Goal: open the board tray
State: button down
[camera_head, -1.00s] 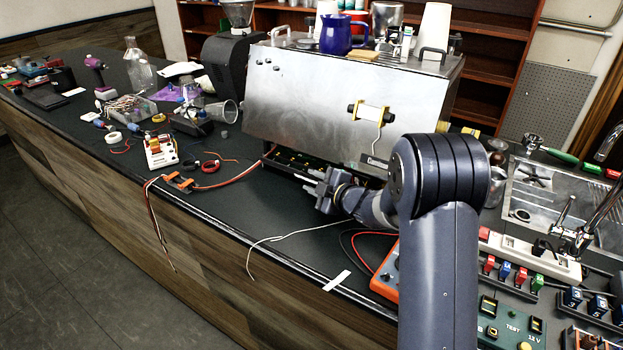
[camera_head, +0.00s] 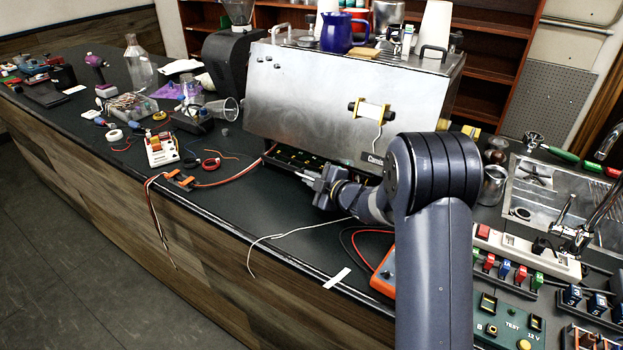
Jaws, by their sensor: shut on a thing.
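The brewer (camera_head: 310,110) is a large brushed-metal box standing on the dark counter. The board tray (camera_head: 283,162) is a low dark tray at the brewer's lower front edge, with small yellow and green parts showing in it. My gripper (camera_head: 306,177) is in front of the tray, low over the counter. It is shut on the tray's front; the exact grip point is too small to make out. My wrist and arm hide the right part of the tray.
A white cable (camera_head: 290,237) and an orange meter (camera_head: 386,272) lie on the counter in front of my arm. A red cable runs left from the tray to an orange clamp (camera_head: 181,180). A sink (camera_head: 548,195) is at the right.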

jog(key=shift+f, duration=0.1)
jog(key=s+a+b, duration=0.2)
jog(key=s+b, duration=0.1)
jog(key=s, duration=0.1)
jog(key=s+a+b, duration=0.3)
jog(key=s, duration=0.1)
jog(key=s+a+b, duration=0.3)
jog(key=s+b, duration=0.1)
jog(key=s, duration=0.1)
jog(key=shift+a+f, duration=0.1)
jog(key=shift+a, duration=0.15)
jog(key=shift+s+a, duration=0.3)
jog(key=shift+s, duration=0.1)
jog(key=c, duration=1.5)
grip_release()
jog(key=shift+r, duration=0.2)
jog(key=v, duration=1.1)
jog(key=shift+f+p, duration=0.1)
jog(key=shift+p, duration=0.3)
jog(key=shift+w, duration=0.1)
